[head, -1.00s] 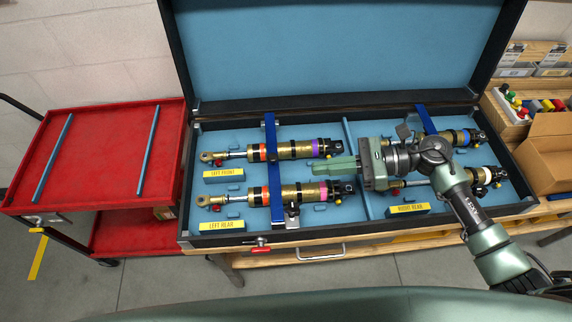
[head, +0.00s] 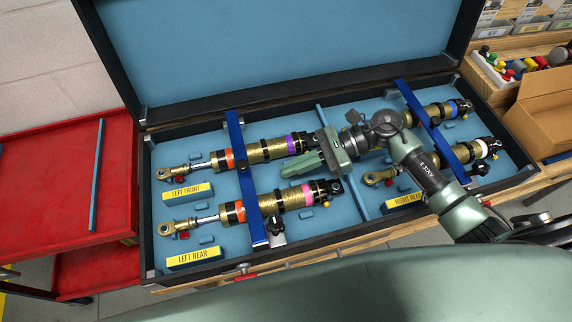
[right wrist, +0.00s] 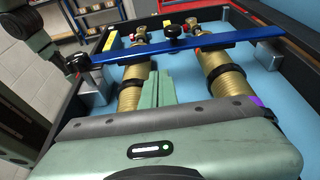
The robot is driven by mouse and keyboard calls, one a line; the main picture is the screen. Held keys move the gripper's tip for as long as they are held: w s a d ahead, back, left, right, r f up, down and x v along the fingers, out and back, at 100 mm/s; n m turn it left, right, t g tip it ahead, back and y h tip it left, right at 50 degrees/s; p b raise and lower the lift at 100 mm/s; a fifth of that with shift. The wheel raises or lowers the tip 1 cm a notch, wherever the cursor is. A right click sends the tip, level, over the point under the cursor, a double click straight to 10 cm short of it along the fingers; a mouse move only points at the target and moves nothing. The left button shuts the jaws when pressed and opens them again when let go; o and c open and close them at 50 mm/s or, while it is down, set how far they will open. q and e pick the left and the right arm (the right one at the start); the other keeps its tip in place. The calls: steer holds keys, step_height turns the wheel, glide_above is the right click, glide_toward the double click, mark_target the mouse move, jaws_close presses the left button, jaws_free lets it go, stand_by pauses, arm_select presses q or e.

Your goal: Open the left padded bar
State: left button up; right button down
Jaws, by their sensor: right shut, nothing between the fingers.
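The left padded bar (head: 236,150) is a blue strap lying closed across the two left shocks, left front (head: 262,150) and left rear (head: 270,202). A black knob (head: 277,228) stands beside its near end. In the right wrist view the bar (right wrist: 225,42) crosses both gold shocks, with a dark knob (right wrist: 173,31) at its middle. My right gripper (head: 284,168) is shut and empty, between the two left shocks, just right of the bar. Its green fingers (right wrist: 158,88) point toward the bar, apart from it. My left gripper is not in view.
The open case has a dark rim (head: 205,268) and a raised lid (head: 270,45). A second blue bar (head: 425,120) crosses the right shocks. A red cart (head: 65,190) stands at left. A cardboard box (head: 548,110) and parts bins stand at right.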

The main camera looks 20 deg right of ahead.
mark_target(243, 167)
steer(key=p+x, duration=0.2)
steer(key=x, duration=0.5)
steer(key=shift+r, duration=0.15)
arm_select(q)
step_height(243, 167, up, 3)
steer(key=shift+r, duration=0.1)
arm_select(e)
steer(key=shift+s+a+f, duration=0.1)
steer(key=shift+a+f, duration=0.1)
steer(key=shift+a, duration=0.2)
